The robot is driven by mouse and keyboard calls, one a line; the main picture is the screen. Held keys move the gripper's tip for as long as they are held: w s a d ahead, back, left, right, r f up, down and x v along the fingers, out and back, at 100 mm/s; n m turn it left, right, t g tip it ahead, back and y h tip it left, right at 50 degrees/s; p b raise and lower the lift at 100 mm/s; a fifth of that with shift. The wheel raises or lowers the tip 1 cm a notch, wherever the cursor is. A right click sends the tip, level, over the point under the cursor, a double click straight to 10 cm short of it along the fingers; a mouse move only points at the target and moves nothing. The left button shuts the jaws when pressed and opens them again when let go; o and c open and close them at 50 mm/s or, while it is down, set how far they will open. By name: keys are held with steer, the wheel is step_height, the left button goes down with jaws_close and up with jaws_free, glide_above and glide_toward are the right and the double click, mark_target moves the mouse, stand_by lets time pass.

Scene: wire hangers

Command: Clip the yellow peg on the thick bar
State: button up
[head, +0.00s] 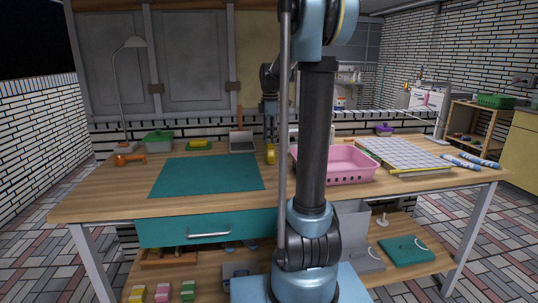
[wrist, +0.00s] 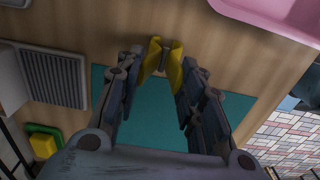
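The yellow peg (wrist: 174,66) shows at the fingertips of my gripper (wrist: 162,68) in the wrist view, its two arms spread towards the camera. One finger is on each side of it, and the fingers stand well apart. I cannot tell whether they press on the peg or only straddle it. In the head view the yellow peg (head: 271,154) is upright just right of the teal mat, below my gripper, at about tabletop height. Whether it touches the table is unclear. I cannot make out a thick bar for certain; my arm hides part of the table's back.
The teal mat (head: 205,175) lies left of the peg. A pink basket (head: 345,171) stands to the right, with a white gridded board (head: 405,154) beyond it. A grey box (head: 242,141) and a green tray with a yellow block (head: 200,144) are at the back.

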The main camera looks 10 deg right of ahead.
steer(key=c, duration=0.5)
steer(key=shift+c, duration=0.3)
steer(key=shift+r, duration=0.15)
jaws_close()
steer(key=shift+r, duration=2.35)
